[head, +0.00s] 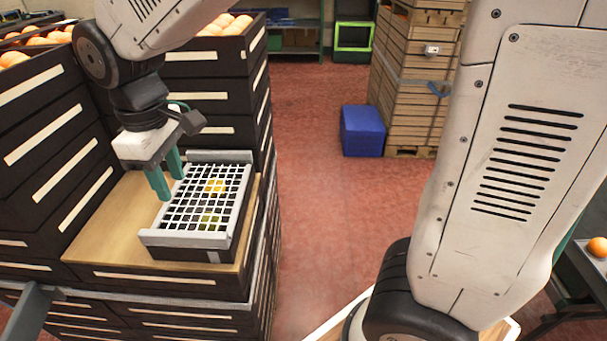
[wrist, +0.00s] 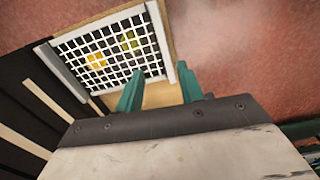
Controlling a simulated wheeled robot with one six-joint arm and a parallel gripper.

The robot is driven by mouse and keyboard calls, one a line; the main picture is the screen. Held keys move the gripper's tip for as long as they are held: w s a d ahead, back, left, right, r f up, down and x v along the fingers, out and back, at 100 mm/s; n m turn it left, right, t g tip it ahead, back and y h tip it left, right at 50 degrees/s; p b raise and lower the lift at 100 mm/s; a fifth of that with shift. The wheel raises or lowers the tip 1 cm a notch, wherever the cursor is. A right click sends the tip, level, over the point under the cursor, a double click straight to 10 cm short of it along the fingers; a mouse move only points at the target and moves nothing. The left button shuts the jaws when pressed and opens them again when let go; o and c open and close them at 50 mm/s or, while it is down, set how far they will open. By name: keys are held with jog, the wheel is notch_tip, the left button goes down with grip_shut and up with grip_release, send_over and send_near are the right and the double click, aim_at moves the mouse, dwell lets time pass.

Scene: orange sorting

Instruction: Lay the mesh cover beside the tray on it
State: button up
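The mesh cover (head: 205,198), a white grid with pale bars at two opposite ends, lies over the dark tray (head: 220,252). It looks roughly flat on it, and it also shows in the wrist view (wrist: 110,50). An orange item and a yellow-green item show through the mesh. My gripper (head: 171,186) is at the left side of the cover in the head view. Its two green fingers are apart with nothing clearly held between them; in the wrist view they (wrist: 160,75) overlap the near end of the cover. Whether a finger touches the cover is unclear.
The tray stands on a wooden board (head: 100,225) atop stacked dark crates. Taller crate stacks with oranges (head: 225,22) rise behind and left. A blue box (head: 362,130) and wooden crates (head: 415,80) stand on the red floor.

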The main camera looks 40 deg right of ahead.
jog(key=s+d+r+m+t, duration=0.1)
jog(key=s+d+m, duration=0.8)
jog(key=s+d, duration=1)
jog(key=shift+d+r+m, duration=0.2)
jog(key=shift+r+m, duration=0.2)
jog(key=shift+r, duration=0.4)
jog(key=shift+w, duration=0.1)
